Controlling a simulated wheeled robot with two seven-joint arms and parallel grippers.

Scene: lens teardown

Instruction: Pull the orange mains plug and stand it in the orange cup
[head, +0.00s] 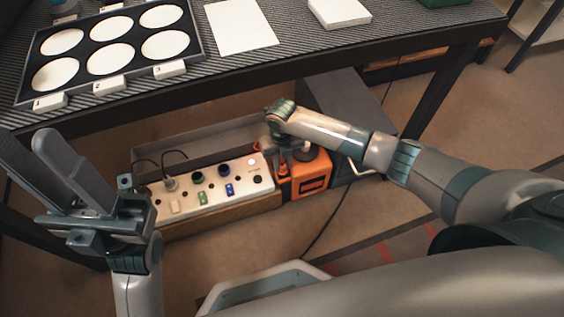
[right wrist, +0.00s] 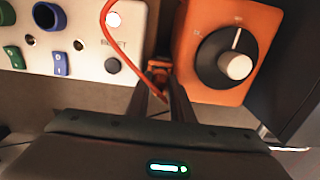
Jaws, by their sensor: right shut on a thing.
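My right gripper (head: 281,150) reaches down at the right end of the white panel. In the right wrist view its fingers (right wrist: 167,90) are shut on the orange plug (right wrist: 160,68), with an orange cord (right wrist: 118,55) looping from the panel side down to the fingers. The gripper hides most of the plug, and I cannot tell whether it is still seated. In the head view a small orange piece (head: 283,183) shows beneath the gripper. I cannot make out the orange cup for certain. My left gripper (head: 25,145) is open and empty at the left.
The white panel (head: 215,187) carries coloured sockets and switches. An orange box (head: 312,174) with a black dial (right wrist: 227,58) stands close right of the gripper, beside a dark grey cabinet (head: 345,105). The table (head: 300,60) overhangs behind, holding a tray (head: 205,58) of white discs.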

